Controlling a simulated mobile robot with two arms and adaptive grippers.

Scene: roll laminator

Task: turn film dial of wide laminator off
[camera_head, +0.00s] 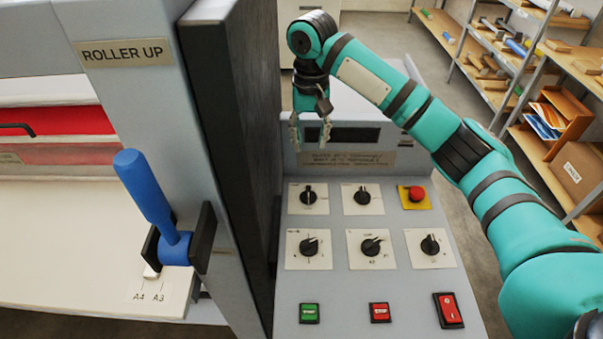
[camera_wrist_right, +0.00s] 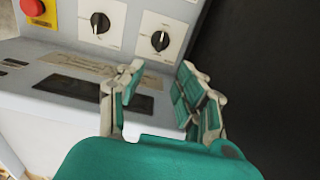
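The laminator's control panel (camera_head: 333,225) carries several black dials on white plates. The upper row has a left dial (camera_head: 308,195) and a middle dial (camera_head: 362,196); the lower row has dials at left (camera_head: 309,246), middle (camera_head: 371,246) and right (camera_head: 430,245). Their labels are too small to read, so I cannot tell which is the film dial. My right gripper (camera_head: 310,138) hangs pointing down behind the upper row, near the dark display. In the right wrist view the gripper (camera_wrist_right: 162,76) is open and empty, apart from the upper-left dial (camera_wrist_right: 160,40). My left gripper is not in view.
A red emergency button (camera_head: 416,194) sits at the panel's upper right. Green (camera_head: 309,313) and red (camera_head: 379,313) buttons and a red rocker switch (camera_head: 449,310) are below. A dark upright wall (camera_head: 240,140) borders the panel's left; a blue lever (camera_head: 150,200) stands beyond it.

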